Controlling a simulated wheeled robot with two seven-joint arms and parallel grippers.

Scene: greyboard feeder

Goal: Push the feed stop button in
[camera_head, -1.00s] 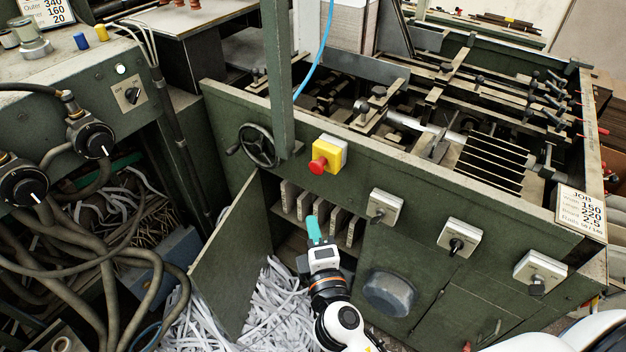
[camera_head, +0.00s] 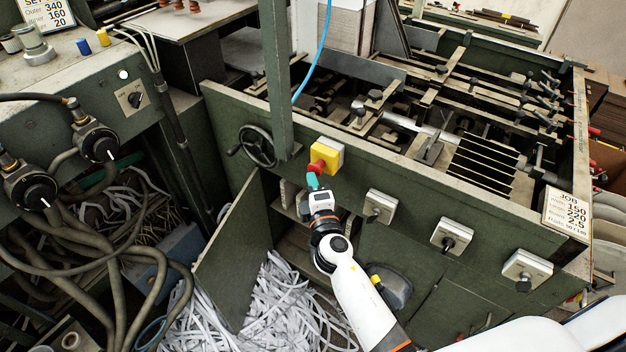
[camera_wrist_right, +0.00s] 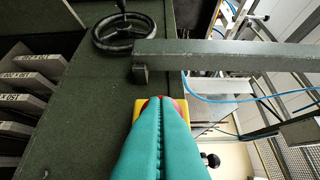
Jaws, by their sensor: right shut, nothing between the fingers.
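The feed stop button is a red mushroom head (camera_head: 316,166) on a yellow box (camera_head: 332,153), mounted on the green front panel of the machine. My right gripper (camera_head: 312,181) has teal fingers, is shut and empty, and is just below the red button in the head view. In the right wrist view the shut teal fingers (camera_wrist_right: 158,112) cover most of the button; red edges (camera_wrist_right: 181,104) and the yellow box (camera_wrist_right: 137,108) show around them. I cannot tell whether the fingertips touch the button. My left gripper is not in view.
A black handwheel (camera_head: 258,147) and a green upright post (camera_head: 275,75) stand left of the button. An open cabinet door (camera_head: 236,255) hangs below, with paper strips (camera_head: 275,310) on the floor. Several grey switch boxes (camera_head: 380,206) line the panel to the right.

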